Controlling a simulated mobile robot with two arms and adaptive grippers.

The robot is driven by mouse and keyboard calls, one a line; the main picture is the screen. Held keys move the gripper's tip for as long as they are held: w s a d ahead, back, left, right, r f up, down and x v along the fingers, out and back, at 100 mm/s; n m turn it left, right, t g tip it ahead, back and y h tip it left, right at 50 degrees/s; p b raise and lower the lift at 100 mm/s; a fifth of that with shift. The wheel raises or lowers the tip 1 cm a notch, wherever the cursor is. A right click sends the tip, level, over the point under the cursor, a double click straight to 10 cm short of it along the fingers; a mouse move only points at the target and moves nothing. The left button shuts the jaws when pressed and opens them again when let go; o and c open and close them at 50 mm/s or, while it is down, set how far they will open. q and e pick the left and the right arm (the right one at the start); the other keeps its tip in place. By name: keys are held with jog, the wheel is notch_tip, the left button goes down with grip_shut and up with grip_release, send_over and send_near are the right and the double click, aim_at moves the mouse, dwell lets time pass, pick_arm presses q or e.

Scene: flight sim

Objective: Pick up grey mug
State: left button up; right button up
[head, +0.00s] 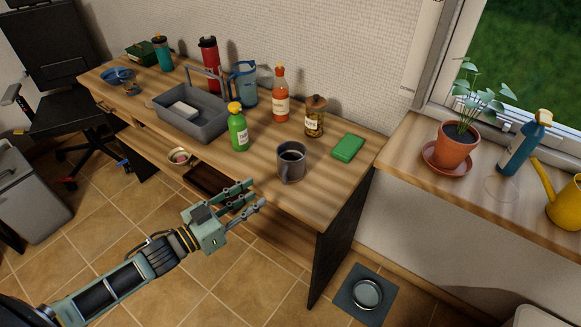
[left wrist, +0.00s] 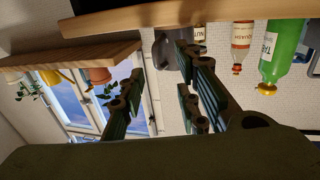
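The grey mug (head: 291,164) stands upright near the front edge of the wooden desk, with dark contents and its handle toward the front. My left gripper (head: 257,194) is open and empty, in front of the desk edge, left of and nearer than the mug, not touching it. The left wrist view is upside down; there the grey mug (left wrist: 161,50) shows beyond the spread fingers of the gripper (left wrist: 160,80), partly hidden by one finger. My right gripper is not in view.
A green bottle (head: 238,132), an orange bottle (head: 281,102), a brown jar (head: 315,120) and a green block (head: 347,147) stand around the mug. A grey caddy (head: 213,131) is further left. An open drawer (head: 205,181) lies below the desk edge.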

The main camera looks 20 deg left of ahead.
aim_at(289, 167)
pick_arm(q)
jog(key=x, duration=0.5)
jog(key=p+x, duration=0.1)
jog(key=x, duration=0.2)
jog(key=shift+s+d+r, duration=0.25)
jog(key=shift+d+r, duration=0.1)
jog(key=shift+d, duration=0.05)
grip_shut()
jog(key=shift+r, duration=0.1)
